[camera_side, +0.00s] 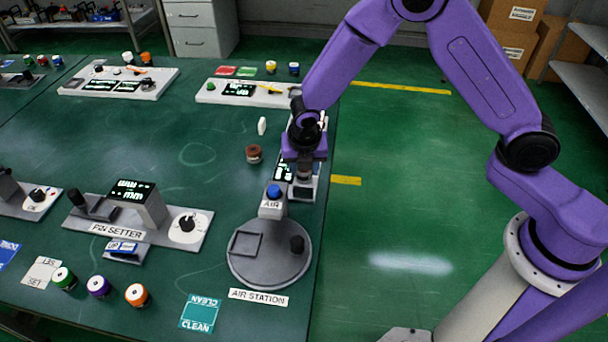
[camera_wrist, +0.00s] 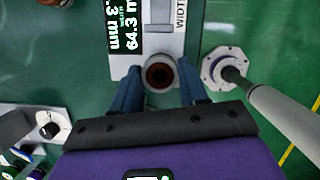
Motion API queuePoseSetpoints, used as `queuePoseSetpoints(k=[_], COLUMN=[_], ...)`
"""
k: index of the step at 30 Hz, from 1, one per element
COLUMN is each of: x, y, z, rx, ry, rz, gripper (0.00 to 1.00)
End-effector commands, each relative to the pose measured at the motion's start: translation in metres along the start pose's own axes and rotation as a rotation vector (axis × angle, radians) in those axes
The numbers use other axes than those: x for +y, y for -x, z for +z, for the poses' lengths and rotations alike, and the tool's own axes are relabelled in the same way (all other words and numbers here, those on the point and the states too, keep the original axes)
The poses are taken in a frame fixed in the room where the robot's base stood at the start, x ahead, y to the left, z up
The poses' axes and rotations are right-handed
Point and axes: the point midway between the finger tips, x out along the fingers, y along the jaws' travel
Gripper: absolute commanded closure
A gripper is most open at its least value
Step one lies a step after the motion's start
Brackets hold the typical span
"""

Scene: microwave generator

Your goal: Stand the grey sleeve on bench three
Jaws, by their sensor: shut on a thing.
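My gripper (camera_side: 304,172) points down over the right edge of the green table. It is shut on the grey sleeve (camera_side: 304,178), which is mostly hidden in the side view. In the wrist view my gripper (camera_wrist: 160,85) has its two blue-grey fingers on either side of the sleeve (camera_wrist: 159,64), seen end-on as a grey ring with a dark brown inside. The sleeve is over a pale gauge (camera_wrist: 178,45) marked WIDTH, with a lit display reading about 64.3 mm. I cannot tell whether it touches the gauge. I cannot tell which place is bench three.
The round AIR STATION (camera_side: 268,262) with a blue-topped post stands just in front. The PIN SETTER (camera_side: 140,215) is to the left. A brown part (camera_side: 254,153) and a small white piece (camera_side: 262,126) stand near my gripper. The table's centre-left (camera_side: 150,140) is clear.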

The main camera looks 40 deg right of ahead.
Motion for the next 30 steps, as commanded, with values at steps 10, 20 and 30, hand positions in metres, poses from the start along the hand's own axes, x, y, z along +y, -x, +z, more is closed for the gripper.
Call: queuePoseSetpoints(k=[10,20,30], x=[0.0,0.001,0.019], y=[0.051,0.061,0.074], z=[0.014,0.015,0.001], rx=[-0.001,0.004,0.026], ry=[-0.001,0.029,0.394], rz=[0.001,0.006,0.108], gripper=[0.94,0.94,0.94])
